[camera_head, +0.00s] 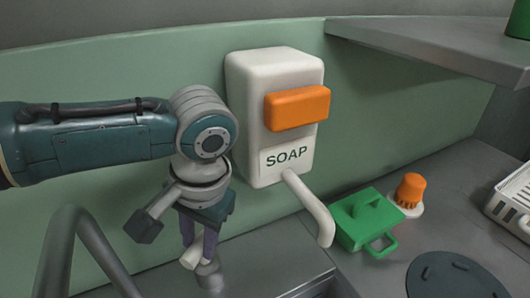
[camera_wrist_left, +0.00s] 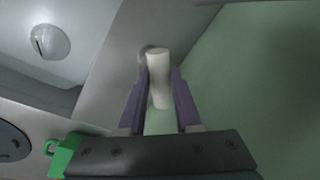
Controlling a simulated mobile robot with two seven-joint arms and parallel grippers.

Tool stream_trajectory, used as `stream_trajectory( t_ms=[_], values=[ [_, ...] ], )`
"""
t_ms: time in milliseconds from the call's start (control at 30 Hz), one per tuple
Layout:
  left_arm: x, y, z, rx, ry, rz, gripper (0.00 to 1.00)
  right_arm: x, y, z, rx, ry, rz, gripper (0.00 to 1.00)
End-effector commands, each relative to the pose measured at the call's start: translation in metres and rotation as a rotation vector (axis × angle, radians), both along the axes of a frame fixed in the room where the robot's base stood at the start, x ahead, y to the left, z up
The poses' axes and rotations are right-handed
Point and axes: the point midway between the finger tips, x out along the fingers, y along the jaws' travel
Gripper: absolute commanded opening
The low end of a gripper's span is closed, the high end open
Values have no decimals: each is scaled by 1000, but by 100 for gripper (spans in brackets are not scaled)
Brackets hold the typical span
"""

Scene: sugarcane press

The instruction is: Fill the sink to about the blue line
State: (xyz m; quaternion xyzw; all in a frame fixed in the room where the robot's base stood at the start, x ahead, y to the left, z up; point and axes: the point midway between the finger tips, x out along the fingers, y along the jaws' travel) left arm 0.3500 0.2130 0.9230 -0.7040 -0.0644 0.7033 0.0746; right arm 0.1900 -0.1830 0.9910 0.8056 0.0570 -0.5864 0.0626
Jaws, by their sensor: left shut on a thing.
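My left gripper (camera_head: 194,254) points down beside the wall, below and left of the soap dispenser. Its purple fingers are shut on a short white handle (camera_head: 191,261), which rises from a grey round base (camera_head: 208,275). The left wrist view shows the white handle (camera_wrist_left: 159,75) between both fingertips (camera_wrist_left: 158,88). A grey curved pipe (camera_head: 75,225), apparently the faucet, stands at the lower left. The sink basin (camera_wrist_left: 85,25) shows partly in the left wrist view, with a round drain (camera_wrist_left: 50,41) in its floor. No blue line and no clear water show. My right gripper is out of view.
A white soap dispenser (camera_head: 245,90) with an orange button (camera_head: 297,108) and a white spout hangs on the green wall. A green lidded box (camera_head: 365,220), an orange-topped knob (camera_head: 410,188) and a dark round plate (camera_head: 457,275) are on the right counter. A shelf (camera_head: 440,42) overhangs there.

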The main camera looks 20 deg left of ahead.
Motion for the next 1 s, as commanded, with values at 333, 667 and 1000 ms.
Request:
stream_trajectory(
  t_ms=[333, 667, 1000],
  values=[
    [-2, 2, 4, -1, 2, -324, 0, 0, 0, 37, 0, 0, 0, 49],
    [-1, 4, 2, 0, 1, -568, 0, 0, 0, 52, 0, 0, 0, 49],
    [-1, 4, 1, -1, 0, -690, 0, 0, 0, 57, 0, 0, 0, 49]
  ],
)
